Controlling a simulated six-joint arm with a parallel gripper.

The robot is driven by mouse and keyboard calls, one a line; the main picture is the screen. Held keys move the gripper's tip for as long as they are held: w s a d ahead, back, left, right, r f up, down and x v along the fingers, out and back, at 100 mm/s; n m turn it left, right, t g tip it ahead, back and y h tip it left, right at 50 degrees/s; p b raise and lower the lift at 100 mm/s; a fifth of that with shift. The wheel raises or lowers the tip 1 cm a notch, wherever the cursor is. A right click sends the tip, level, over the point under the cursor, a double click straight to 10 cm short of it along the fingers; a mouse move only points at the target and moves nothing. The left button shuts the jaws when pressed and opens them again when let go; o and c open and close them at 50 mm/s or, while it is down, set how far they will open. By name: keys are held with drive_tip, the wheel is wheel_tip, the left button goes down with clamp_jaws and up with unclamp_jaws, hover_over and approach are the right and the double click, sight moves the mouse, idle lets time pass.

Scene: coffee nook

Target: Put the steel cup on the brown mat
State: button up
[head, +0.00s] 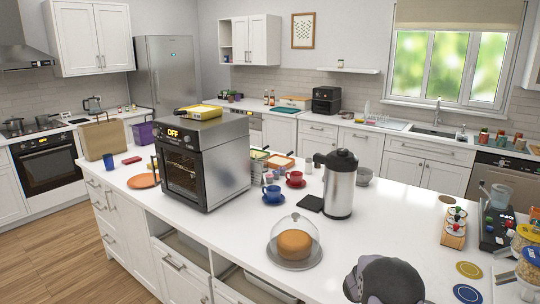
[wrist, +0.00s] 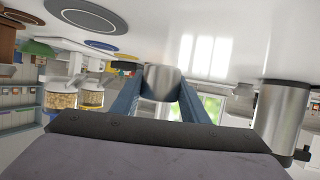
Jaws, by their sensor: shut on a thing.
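The steel cup (wrist: 162,80) shows in the wrist view, between the blue fingers of my gripper (wrist: 162,92), which is shut on it. I cannot tell whether the cup touches the counter. In the head view the dark grey back of my gripper (head: 385,281) is at the bottom edge, right of the glass dome; its fingers and the cup are hidden there.
A yellow mat (head: 469,269) and a blue mat (head: 467,293) lie right of my gripper. A cake under a glass dome (head: 294,242) and a tall steel flask (head: 340,190) stand to the left. A spice rack (head: 453,232) and jars (head: 526,240) crowd the right. The counter between is clear.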

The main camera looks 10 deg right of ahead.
drive_tip(key=shift+m+g, duration=0.3)
drive_tip(key=shift+g, duration=0.1)
drive_tip(key=a, duration=0.3)
drive_tip(key=s+a+f, duration=0.1)
drive_tip(key=a, duration=0.2)
drive_tip(key=s+a+f, duration=0.1)
drive_tip(key=a, duration=0.2)
drive_tip(key=shift+s+f+p, duration=0.1)
drive_tip(key=shift+f+p, duration=0.1)
drive_tip(key=shift+p, duration=0.15)
drive_tip(key=s+a+f+n+t, duration=0.1)
drive_tip(key=s+a+f, duration=0.1)
drive_tip(key=s+a, duration=0.3)
drive_tip(key=s+a+f+n+t+y+b, duration=0.1)
drive_tip(key=s+a+f, duration=0.2)
drive_tip(key=a, duration=1)
drive_tip(key=s+a+f+n+t+b, duration=0.1)
drive_tip(key=s+a+f, duration=0.1)
drive_tip(key=s+a, duration=0.4)
drive_tip(key=a, duration=0.3)
drive_tip(key=shift+s+f, duration=0.3)
drive_tip(key=shift+s, duration=0.05)
drive_tip(key=shift+w+a+y, duration=0.1)
drive_tip(key=shift+y, duration=0.2)
